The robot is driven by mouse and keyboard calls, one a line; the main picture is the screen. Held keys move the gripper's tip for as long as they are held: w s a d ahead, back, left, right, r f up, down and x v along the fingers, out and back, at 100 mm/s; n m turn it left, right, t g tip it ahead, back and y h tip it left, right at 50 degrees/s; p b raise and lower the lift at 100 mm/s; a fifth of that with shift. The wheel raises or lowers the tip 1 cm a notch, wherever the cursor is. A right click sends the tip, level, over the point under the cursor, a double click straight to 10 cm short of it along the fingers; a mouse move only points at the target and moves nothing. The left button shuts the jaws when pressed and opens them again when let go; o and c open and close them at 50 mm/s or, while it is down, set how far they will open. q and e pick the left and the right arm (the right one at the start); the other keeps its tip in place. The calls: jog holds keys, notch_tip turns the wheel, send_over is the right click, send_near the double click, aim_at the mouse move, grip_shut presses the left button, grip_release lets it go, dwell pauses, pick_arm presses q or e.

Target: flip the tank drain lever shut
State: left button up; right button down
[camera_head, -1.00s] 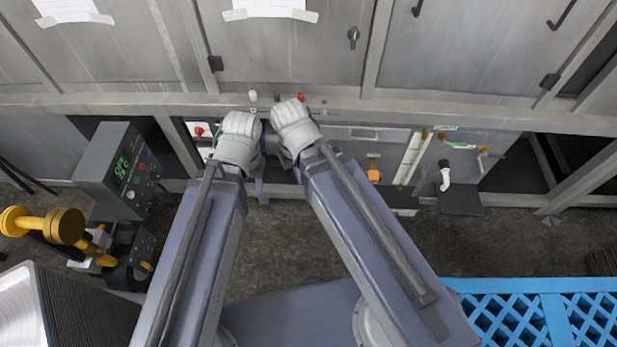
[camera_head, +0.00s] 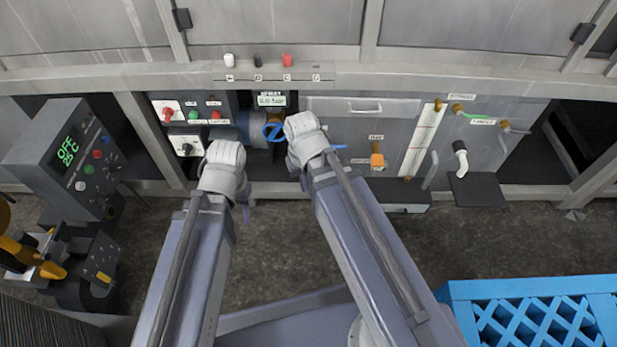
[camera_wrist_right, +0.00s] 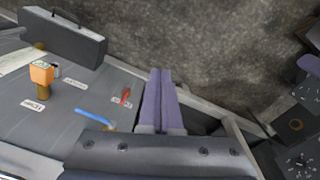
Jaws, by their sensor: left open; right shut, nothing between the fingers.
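Several small handles are on the front panel, and their labels are too small to read, so I cannot tell which is the drain lever. An orange handle (camera_head: 377,160) sits right of my right gripper (camera_head: 304,182); it also shows in the right wrist view (camera_wrist_right: 41,74). A blue lever (camera_head: 338,147) is partly hidden behind my right wrist and shows in the right wrist view (camera_wrist_right: 95,119), near a red lever (camera_wrist_right: 125,97). My right gripper's fingers (camera_wrist_right: 162,100) are together, empty and apart from these levers. My left gripper (camera_head: 246,212) is open, lower left, its fingers mostly hidden.
A blue valve wheel (camera_head: 273,131) is left of my right wrist. A white-topped pipe (camera_head: 460,158) and a gauge strip (camera_head: 421,140) are on the right. A control box (camera_head: 70,155) stands left. A blue crate (camera_head: 455,290) is at lower right. Open floor lies before the panel.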

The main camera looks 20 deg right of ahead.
jog(key=w+d+f+m+t+h+b, duration=0.1)
jog(key=w+f+m+h+b, duration=0.15)
jog(key=w+f+b, duration=0.8)
pick_arm(q)
notch_tip(320, 180, down, 13)
jog(key=b, duration=0.1)
jog(key=shift+f, duration=0.2)
pick_arm(e)
jog(key=w+a+r+t+h, duration=0.1)
jog(key=w+a+t+h, duration=0.1)
jog(key=w+a+h, duration=0.1)
jog(key=shift+w+a+r+t, duration=0.3)
jog(key=shift+w+a, duration=0.2)
jog(key=shift+w, duration=0.55)
jog(key=shift+m, duration=0.25)
pick_arm(q)
notch_tip(320, 180, down, 8)
jog(key=b, duration=0.8)
pick_arm(e)
jog(key=w+d+f, duration=0.3)
jog(key=d+f, duration=0.5)
jog(key=d, duration=0.1)
